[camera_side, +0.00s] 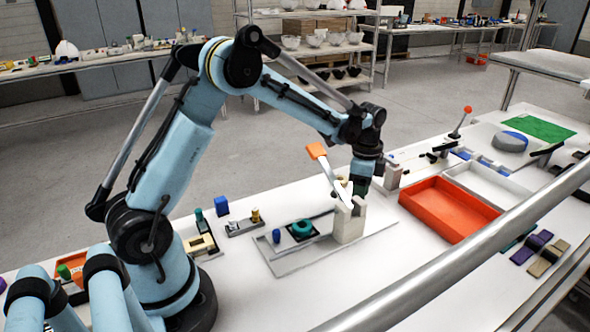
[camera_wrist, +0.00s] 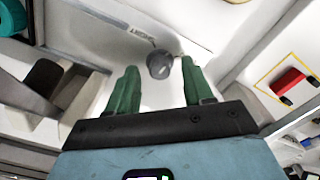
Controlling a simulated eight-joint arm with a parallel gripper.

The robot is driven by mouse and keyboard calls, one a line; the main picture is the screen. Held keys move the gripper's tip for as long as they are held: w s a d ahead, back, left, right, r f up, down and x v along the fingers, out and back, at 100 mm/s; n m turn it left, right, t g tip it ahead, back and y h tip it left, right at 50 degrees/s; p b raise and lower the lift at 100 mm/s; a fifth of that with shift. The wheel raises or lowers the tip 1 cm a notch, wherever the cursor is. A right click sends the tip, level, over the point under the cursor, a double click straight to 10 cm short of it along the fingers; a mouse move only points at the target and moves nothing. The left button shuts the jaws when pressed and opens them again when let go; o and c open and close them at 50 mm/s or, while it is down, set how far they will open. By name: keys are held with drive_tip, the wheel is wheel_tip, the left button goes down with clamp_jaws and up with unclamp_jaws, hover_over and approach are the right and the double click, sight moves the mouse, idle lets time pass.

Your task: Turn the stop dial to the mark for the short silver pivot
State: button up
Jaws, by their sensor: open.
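My gripper (camera_wrist: 159,72) is open in the wrist view, its two green fingers apart. A dark grey round knob (camera_wrist: 159,62), which looks like the stop dial, shows between the fingertips on a pale surface. I cannot tell how far below the tips it is, and no contact shows. Small dark markings (camera_wrist: 141,36) lie beside it; they are too small to read. In the side view my gripper (camera_side: 357,186) points down behind a pale upright block (camera_side: 348,224) and a lever with an orange handle (camera_side: 316,150), which hide the dial. I cannot make out the short silver pivot for certain.
The block stands on a grey base plate (camera_side: 290,266) with a teal ring (camera_side: 302,228). A holder with small pins (camera_side: 244,227) is to the left. An orange tray (camera_side: 450,209) is to the right. The white table front is mostly clear.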

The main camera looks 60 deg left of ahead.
wheel_tip(320, 180, up, 12)
drive_tip(key=shift+f, duration=0.25)
idle(0.4)
wheel_tip(320, 180, down, 12)
drive_tip(key=m, duration=0.6)
drive_tip(key=shift+f, duration=0.2)
idle(0.3)
clamp_jaws()
